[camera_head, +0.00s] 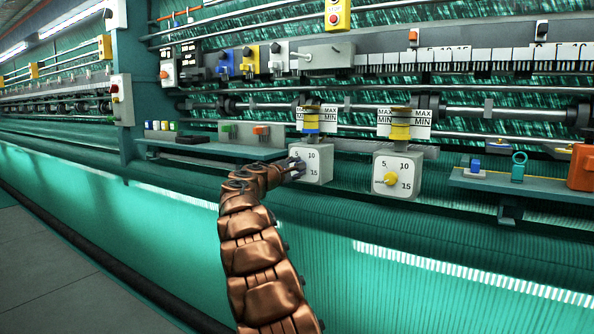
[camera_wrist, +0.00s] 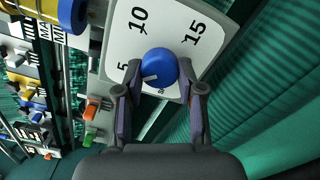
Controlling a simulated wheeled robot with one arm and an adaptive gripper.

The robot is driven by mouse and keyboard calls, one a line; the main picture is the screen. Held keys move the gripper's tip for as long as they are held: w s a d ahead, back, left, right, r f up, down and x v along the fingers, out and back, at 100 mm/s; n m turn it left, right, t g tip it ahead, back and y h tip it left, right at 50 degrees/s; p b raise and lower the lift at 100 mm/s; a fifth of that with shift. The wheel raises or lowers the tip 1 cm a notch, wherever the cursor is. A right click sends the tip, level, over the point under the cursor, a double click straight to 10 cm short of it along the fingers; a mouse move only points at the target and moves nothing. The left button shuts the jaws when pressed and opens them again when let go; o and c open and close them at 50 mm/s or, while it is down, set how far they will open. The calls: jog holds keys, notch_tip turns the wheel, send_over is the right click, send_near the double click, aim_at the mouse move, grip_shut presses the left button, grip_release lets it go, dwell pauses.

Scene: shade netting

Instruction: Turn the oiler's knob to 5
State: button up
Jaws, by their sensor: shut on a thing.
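The oiler with the blue knob has a white dial box (camera_head: 316,165) marked 5, 10 and 15, below a reservoir with yellow and blue bands (camera_head: 311,120). Its dial face (camera_wrist: 165,25) fills the top of the wrist view. My gripper (camera_head: 294,170) is at this dial and covers its lower left in the head view. In the wrist view the fingers of my gripper (camera_wrist: 160,74) are on either side of the blue knob (camera_wrist: 159,64), shut on it. The knob's white mark points down-left, below the 5 (camera_wrist: 123,66).
A second oiler with a yellow knob (camera_head: 390,179) stands to the right. Shelves with small parts lie on both sides, the left shelf (camera_head: 215,149) and the right shelf (camera_head: 540,186). Green netting (camera_head: 420,230) spreads below.

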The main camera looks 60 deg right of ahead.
jog(key=shift+f, duration=0.15)
jog(key=o, duration=1.1)
jog(key=shift+o, duration=0.2)
jog(key=shift+a, duration=0.1)
jog(key=a, duration=1.2)
jog(key=shift+s, duration=0.25)
